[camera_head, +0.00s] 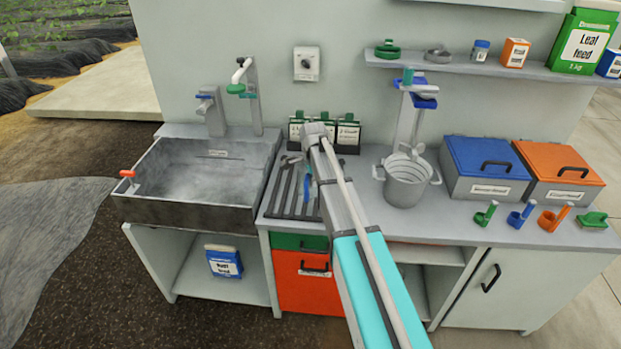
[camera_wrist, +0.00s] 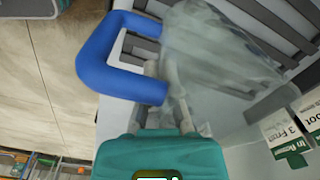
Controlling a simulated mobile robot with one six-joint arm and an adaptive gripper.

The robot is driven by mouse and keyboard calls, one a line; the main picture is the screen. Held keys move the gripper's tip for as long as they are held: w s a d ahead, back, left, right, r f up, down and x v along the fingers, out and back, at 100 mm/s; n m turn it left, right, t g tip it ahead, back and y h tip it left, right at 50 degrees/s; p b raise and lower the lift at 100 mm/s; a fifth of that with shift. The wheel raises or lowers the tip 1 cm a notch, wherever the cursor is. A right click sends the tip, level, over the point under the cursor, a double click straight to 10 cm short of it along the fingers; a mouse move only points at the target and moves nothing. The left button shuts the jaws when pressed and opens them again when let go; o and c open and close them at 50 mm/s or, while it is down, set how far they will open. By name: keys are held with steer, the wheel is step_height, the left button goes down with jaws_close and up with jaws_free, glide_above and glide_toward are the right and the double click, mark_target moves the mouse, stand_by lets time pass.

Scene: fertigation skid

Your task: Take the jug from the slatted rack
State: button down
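The jug (camera_wrist: 215,55) is clear, with a thick blue handle (camera_wrist: 95,60). In the wrist view it lies over the dark slats of the rack (camera_wrist: 285,28), its body to the right of the handle. In the head view the blue handle (camera_head: 307,187) shows over the slatted rack (camera_head: 283,190), and my arm hides much around it. My gripper (camera_wrist: 163,90) is at the jug, its pale fingers apart beside the handle's lower end and overlapping the clear body. The fingertips are hard to make out, and I cannot tell whether they touch the jug.
White-and-green packets (camera_wrist: 295,130) stand close to the right of my gripper; they also show behind the rack in the head view (camera_head: 348,133). A sink (camera_head: 200,175) is left of the rack.

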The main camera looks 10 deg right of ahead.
steer(key=s+r+p, duration=0.6)
steer(key=s+r, duration=0.1)
steer(key=s, duration=0.4)
steer(key=shift+s+a, duration=0.25)
steer(key=shift+s, duration=0.05)
